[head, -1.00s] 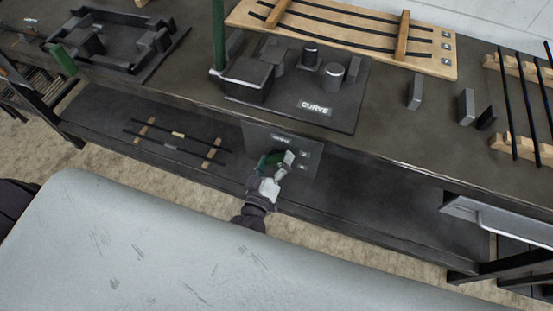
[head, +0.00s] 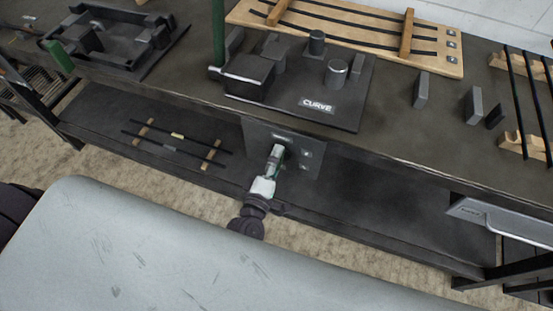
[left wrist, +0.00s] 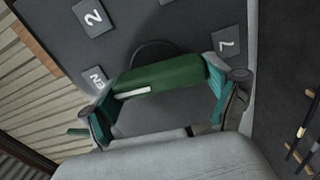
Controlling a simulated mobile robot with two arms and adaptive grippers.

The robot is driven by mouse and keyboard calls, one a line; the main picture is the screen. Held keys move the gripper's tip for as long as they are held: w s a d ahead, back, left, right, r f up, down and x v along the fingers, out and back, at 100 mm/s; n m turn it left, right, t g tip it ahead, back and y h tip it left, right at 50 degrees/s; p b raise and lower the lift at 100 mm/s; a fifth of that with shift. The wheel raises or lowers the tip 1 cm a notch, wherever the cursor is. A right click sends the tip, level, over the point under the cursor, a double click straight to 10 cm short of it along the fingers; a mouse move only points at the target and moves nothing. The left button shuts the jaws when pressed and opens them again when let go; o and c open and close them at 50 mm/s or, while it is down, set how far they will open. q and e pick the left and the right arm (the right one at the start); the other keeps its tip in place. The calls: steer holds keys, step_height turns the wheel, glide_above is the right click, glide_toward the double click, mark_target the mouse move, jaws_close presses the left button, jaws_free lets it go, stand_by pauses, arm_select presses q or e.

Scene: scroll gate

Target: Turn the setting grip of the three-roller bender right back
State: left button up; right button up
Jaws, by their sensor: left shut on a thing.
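The three-roller bender (head: 350,112) is a dark plate on the bench with upright rollers and a CURVE label. Below it, a dark setting panel (head: 311,165) hangs at the bench front. The green setting grip (left wrist: 160,76) is a bar with a white mark in the left wrist view, in front of a round dark disc (left wrist: 150,52). My left gripper (head: 276,155) is at the panel, shut on the grip, with teal fingers at the bar's two ends. In the head view my gripper mostly hides the grip. My right gripper is not in view.
Number plates (left wrist: 93,17) surround the disc on the panel. A lower shelf (head: 350,205) runs behind and beside my gripper, with a small rod rack (head: 177,135) at left. A wooden rack (head: 385,30) with dark rods lies on the bench. A pale surface (head: 140,250) fills the foreground.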

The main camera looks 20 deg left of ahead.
arm_select(q)
steer(key=shift+n, duration=0.3)
steer(key=o, duration=0.9)
steer(key=s, duration=1.2)
steer(key=shift+a, duration=0.2)
